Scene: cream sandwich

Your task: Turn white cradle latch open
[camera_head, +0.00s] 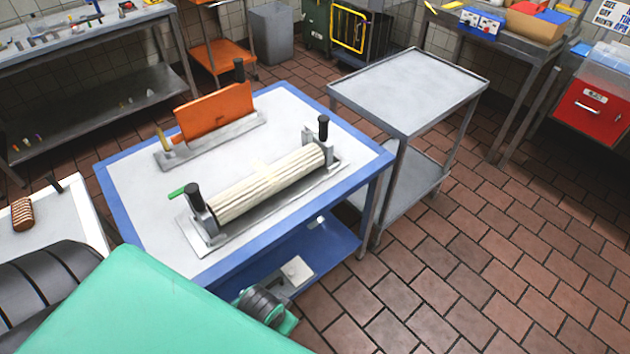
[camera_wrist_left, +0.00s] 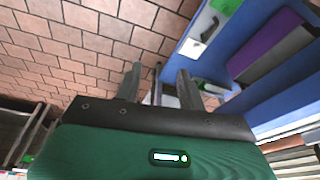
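A white ribbed roll (camera_head: 268,183) lies in a metal cradle (camera_head: 207,238) on the blue-edged table. Black upright knobs (camera_head: 194,196) stand at both ends of this cradle. A small green lever (camera_head: 176,193) sticks out at its left end; I cannot tell which part is the latch. My left gripper shows in the left wrist view (camera_wrist_left: 160,88) with its two grey fingers apart and nothing clearly between them. My right gripper is not in view.
An orange block (camera_head: 215,111) stands in a second cradle behind the white one. The table (camera_head: 125,195) has a blue lower shelf (camera_head: 325,250). An empty grey cart (camera_head: 410,85) stands close to its right. A white surface (camera_head: 60,232) with a brown ridged piece (camera_head: 22,214) is at the left.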

